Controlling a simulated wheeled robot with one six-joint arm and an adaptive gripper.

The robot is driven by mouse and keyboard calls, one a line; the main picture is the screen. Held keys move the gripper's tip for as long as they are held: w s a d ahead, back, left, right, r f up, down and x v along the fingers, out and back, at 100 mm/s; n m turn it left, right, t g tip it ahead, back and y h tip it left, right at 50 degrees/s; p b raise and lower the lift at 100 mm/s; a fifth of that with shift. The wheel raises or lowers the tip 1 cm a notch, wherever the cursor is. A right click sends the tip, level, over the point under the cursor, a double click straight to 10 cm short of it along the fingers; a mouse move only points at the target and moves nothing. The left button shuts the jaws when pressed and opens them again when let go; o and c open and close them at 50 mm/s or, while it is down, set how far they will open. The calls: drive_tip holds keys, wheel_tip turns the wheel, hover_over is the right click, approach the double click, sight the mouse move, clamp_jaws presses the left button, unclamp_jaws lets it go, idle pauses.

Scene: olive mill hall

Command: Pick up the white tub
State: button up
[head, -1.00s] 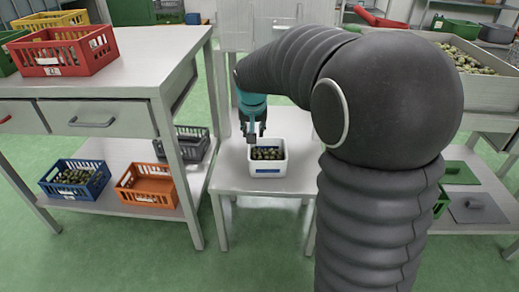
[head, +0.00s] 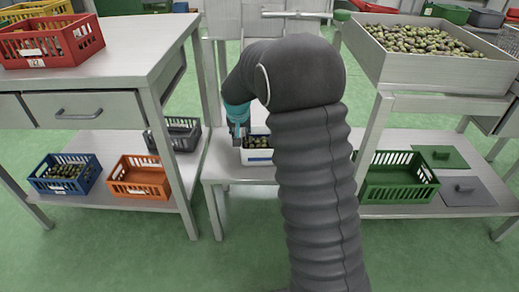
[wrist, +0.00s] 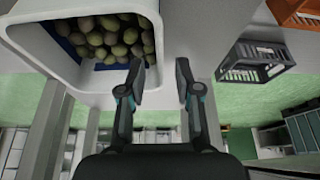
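The white tub (head: 258,157) holds olives and stands upright on the low grey table; my arm hides its right part in the head view. It also shows at the upper left of the wrist view (wrist: 40,42), with green olives inside. My gripper (wrist: 160,78) is open with nothing gripped. Its fingers appear on either side of the tub's near wall in the wrist view, one over the inside and one outside. I cannot tell whether they touch it. In the head view my gripper (head: 239,136) is at the tub's left rim.
A grey crate (head: 178,134) stands on a shelf left of the low table (head: 213,172). Blue (head: 62,176) and orange (head: 139,178) crates share that shelf. A red crate (head: 48,42) is on the workbench above. A green crate (head: 398,180) sits on the right shelf.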

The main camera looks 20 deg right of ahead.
drive_tip(key=x, duration=0.5)
drive_tip(key=shift+s+f, duration=0.15)
drive_tip(key=shift+s, duration=0.1)
drive_tip(key=shift+o, duration=0.3)
drive_tip(key=shift+f, duration=0.15)
